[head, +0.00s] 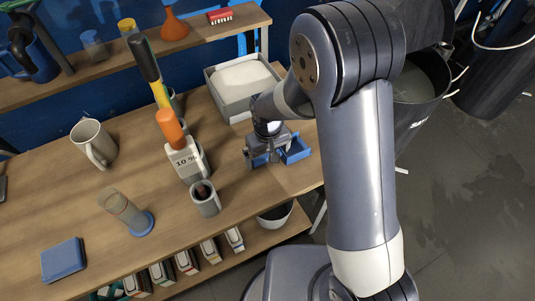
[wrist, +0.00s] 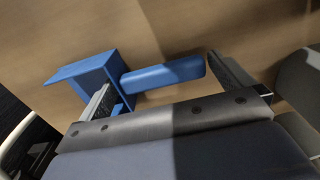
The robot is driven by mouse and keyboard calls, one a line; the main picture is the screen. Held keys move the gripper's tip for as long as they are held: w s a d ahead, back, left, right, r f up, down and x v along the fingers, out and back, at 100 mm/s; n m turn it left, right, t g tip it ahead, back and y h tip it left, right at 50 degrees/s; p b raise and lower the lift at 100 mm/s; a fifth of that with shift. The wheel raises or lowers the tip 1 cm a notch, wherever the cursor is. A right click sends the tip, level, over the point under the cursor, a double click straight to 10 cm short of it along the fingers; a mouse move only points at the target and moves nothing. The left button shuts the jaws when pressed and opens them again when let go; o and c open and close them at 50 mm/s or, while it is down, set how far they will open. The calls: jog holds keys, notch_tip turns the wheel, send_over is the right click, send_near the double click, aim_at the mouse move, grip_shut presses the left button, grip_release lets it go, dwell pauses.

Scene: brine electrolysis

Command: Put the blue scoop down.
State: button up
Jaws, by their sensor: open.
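The blue scoop (head: 297,150) is at the right part of the wooden table, near its right edge, partly hidden by my gripper (head: 266,156). In the wrist view the scoop (wrist: 165,75) shows a box-shaped bowl at the left and a rounded handle pointing right. It appears to lie on the wood. My gripper (wrist: 165,90) is open, with one finger by the bowl and the other just past the handle's end. The handle lies between the fingers; I cannot tell whether either finger touches the scoop.
A grey tray of white powder (head: 216,78) stands behind my gripper. To the left are a white bottle marked 10 % (head: 185,163), a grey cup (head: 206,203), a mug (head: 90,140) and a clear cylinder (head: 122,208). Table space in front of my gripper is clear.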

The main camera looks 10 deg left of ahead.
notch_tip(320, 180, up, 12)
jog(key=shift+f, duration=0.2)
dwell(1.4)
